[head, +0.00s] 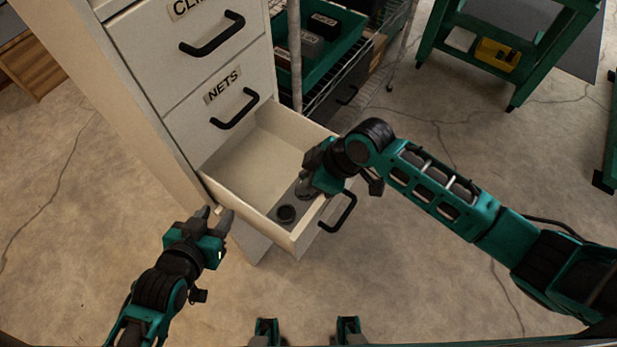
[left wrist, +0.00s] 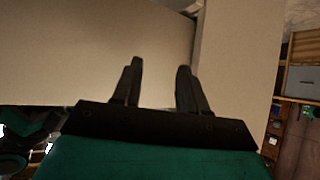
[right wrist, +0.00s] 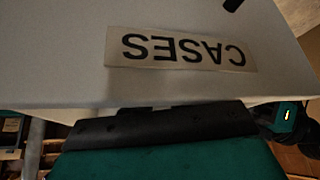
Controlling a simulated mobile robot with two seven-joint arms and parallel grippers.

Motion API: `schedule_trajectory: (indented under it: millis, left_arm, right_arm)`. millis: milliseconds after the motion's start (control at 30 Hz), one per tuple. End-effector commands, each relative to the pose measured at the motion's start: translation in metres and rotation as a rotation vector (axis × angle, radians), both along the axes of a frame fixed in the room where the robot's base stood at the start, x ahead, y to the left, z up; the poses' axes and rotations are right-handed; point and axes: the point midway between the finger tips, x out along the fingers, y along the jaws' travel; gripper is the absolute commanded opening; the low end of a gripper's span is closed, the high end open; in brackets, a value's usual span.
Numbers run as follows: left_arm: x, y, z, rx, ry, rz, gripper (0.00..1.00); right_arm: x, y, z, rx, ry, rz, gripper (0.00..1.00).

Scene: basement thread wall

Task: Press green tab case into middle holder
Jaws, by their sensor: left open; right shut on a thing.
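An open cream drawer (head: 253,184) holds a grey holder strip (head: 277,216) along its front side. A dark round holder or case (head: 286,214) shows at the near end. My right gripper (head: 308,182) reaches down into the drawer, shut on a dark grey round case (head: 304,190) low at the strip. Its green tab does not show, and the gripper hides whether it is seated in the middle holder. My left gripper (head: 220,213) is open and empty beside the drawer's left side; its fingers (left wrist: 156,88) show apart in the left wrist view.
The drawer front has a black handle (head: 338,213) and, in the right wrist view, a CASES label (right wrist: 180,50). The cabinet's NETS drawer (head: 222,93) above is closed. A wire rack with a green bin (head: 318,45) stands behind. The floor at right is mostly clear.

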Motion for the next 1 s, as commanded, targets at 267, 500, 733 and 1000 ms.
schedule_trajectory:
  millis: [267, 500, 733, 1000]
  left_arm:
    - [0.0044, -0.0005, 0.0029, -0.001, -0.012, 0.000, 0.43]
    - [0.0043, -0.0005, 0.0081, -0.001, -0.012, 0.000, 0.43]
    - [0.0035, -0.0004, 0.0078, -0.001, -0.010, 0.000, 0.43]
    - [0.0007, -0.0002, 0.0042, -0.001, -0.004, 0.000, 0.43]
  right_arm:
    - [-0.0056, -0.0046, -0.0102, -0.019, 0.015, 0.003, 0.00]
    - [-0.0075, -0.0070, -0.0106, -0.023, 0.016, 0.005, 0.00]
    - [-0.0076, -0.0080, -0.0124, -0.023, 0.015, 0.004, 0.00]
    - [-0.0076, -0.0084, -0.0150, -0.024, 0.015, 0.005, 0.00]
